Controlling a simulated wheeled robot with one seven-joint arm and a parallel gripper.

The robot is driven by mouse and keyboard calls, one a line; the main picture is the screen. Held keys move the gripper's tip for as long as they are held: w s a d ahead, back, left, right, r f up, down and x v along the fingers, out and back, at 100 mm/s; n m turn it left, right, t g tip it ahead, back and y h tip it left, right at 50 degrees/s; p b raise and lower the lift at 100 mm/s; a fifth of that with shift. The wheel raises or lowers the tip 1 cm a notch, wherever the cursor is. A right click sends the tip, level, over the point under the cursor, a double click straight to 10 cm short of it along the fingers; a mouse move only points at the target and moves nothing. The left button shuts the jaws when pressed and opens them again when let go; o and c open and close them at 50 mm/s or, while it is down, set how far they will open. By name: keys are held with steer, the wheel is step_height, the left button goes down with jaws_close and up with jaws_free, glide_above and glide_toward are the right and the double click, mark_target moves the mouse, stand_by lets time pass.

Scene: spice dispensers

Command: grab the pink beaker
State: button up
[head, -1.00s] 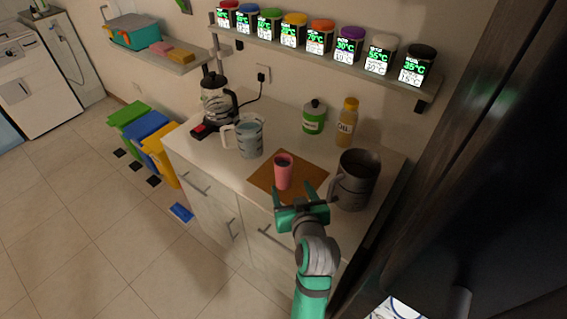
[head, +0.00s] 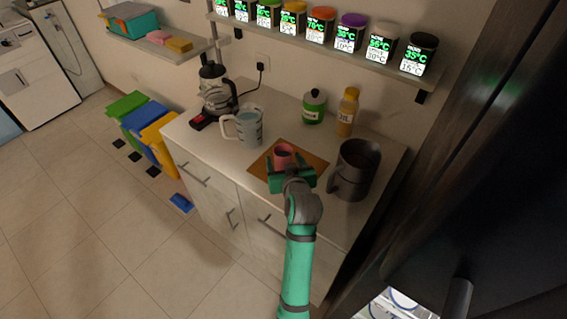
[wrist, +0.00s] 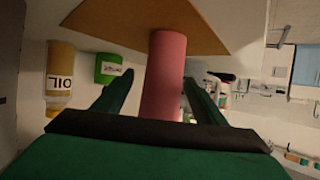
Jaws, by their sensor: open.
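The pink beaker (head: 283,153) stands upright on a brown mat (head: 312,166) on the counter. Its lower part is hidden by my gripper (head: 291,172) in the head view. In the wrist view the pink beaker (wrist: 163,75) lies between the two green fingers of my gripper (wrist: 160,100). The fingers are open, one on each side of it, with a visible gap on the left side. Whether the right finger touches the beaker I cannot tell.
A dark grey mug (head: 354,168) stands close to the right of the mat. A green jar (head: 314,106) and an oil bottle (head: 347,112) stand behind. A shelf of spice dispensers (head: 320,28) hangs above.

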steer(key=shift+w+a, duration=0.1)
steer(key=shift+a, duration=0.15)
steer(key=c, duration=1.3)
steer(key=shift+r, duration=0.1)
